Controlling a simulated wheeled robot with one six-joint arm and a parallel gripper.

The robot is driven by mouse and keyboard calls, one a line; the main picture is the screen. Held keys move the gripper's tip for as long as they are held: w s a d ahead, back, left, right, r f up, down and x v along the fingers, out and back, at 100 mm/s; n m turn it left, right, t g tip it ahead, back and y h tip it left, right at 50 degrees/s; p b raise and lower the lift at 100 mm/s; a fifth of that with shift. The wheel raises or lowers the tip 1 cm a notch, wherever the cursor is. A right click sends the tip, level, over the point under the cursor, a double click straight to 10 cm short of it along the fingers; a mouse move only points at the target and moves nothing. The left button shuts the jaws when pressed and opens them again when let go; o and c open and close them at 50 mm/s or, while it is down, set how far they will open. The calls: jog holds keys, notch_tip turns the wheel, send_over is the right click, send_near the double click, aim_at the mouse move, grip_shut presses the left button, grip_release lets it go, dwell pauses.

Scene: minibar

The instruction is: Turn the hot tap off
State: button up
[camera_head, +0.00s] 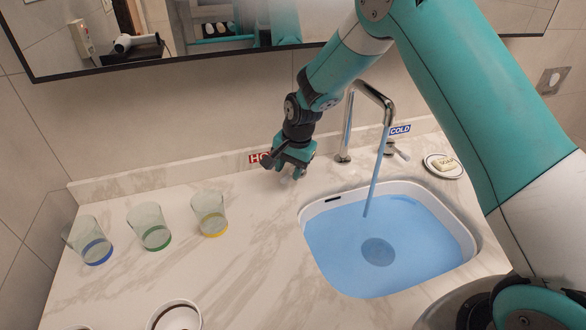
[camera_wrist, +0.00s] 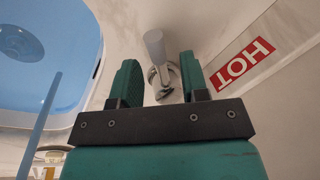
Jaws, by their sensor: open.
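The hot tap handle (camera_wrist: 156,48) is a metal lever on a round base. In the wrist view it stands between the two spread fingers of my gripper (camera_wrist: 160,82), with gaps to both fingers visible. My gripper (camera_head: 287,172) is open, low over the counter left of the spout, and mostly hides the handle in the head view. The red HOT label (camera_wrist: 243,66) is on the wall beside it; it is partly covered in the head view (camera_head: 256,157). Water runs from the spout (camera_head: 372,92) into the sink (camera_head: 311,222).
The cold tap handle (camera_head: 399,151) is right of the spout, near the blue COLD label (camera_head: 400,130). A soap dish (camera_head: 431,168) stands further right. Three glasses, with blue (camera_head: 92,246), green (camera_head: 152,232) and yellow (camera_head: 210,219) bases, stand on the left counter.

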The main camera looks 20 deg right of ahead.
jog(key=shift+w+f, duration=0.1)
jog(key=shift+f, duration=0.65)
